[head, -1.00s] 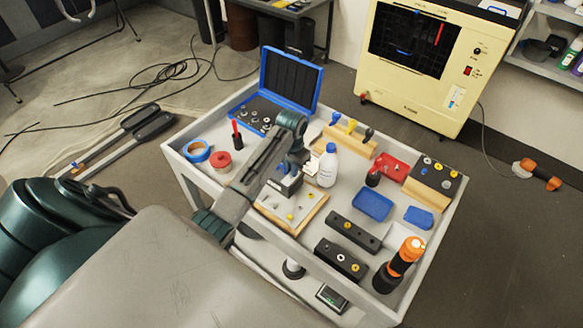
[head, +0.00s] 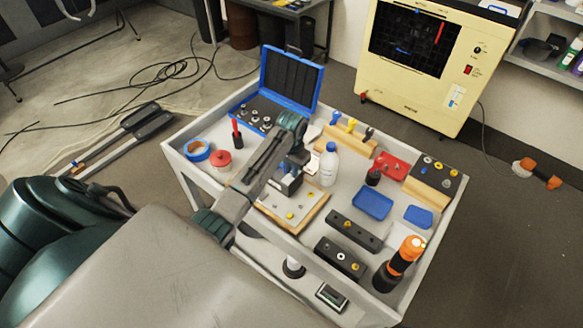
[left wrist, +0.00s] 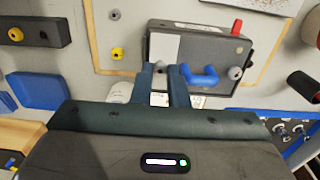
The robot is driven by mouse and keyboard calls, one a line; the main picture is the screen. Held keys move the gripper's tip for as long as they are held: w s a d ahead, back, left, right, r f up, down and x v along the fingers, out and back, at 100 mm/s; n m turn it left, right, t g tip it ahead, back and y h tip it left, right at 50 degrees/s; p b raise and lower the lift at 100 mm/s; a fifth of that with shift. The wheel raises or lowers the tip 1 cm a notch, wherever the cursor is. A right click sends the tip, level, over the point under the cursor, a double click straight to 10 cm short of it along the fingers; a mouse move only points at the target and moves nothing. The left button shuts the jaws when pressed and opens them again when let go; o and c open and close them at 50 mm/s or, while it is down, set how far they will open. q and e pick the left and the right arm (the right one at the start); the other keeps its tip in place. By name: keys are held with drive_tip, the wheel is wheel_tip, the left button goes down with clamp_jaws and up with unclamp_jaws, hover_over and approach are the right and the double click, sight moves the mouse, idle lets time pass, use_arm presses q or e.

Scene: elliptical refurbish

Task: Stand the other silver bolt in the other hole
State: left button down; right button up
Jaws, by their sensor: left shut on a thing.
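My left gripper (left wrist: 168,72) points at the grey box with the blue handle. Its fingers are close together and shut on what I take to be the other silver bolt, which the fingers hide. The grey box (left wrist: 192,47) lies on a pale board (left wrist: 101,30) and carries a blue U-shaped handle (left wrist: 200,76) and a red knob (left wrist: 237,27). A silver bolt head (left wrist: 234,73) shows at the box's near right corner. The hole at the fingertips is hidden. In the head view my left gripper (head: 290,172) is over the board (head: 279,204). My right gripper is not in view.
A white bottle (head: 328,165) stands close right of my gripper. Black blocks (head: 354,231) and a blue tray (head: 372,204) are further right. The open blue case (head: 290,79) is behind.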

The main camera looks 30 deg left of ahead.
use_arm(q)
drive_tip(key=shift+f, duration=0.15)
drive_tip(key=c, duration=1.3)
unclamp_jaws()
drive_tip(key=shift+c, duration=0.2)
wheel_tip(320, 180, up, 8)
drive_tip(key=b, duration=0.3)
wheel_tip(320, 180, up, 3)
drive_tip(key=shift+d+p, duration=0.15)
drive_tip(key=shift+p, duration=0.7)
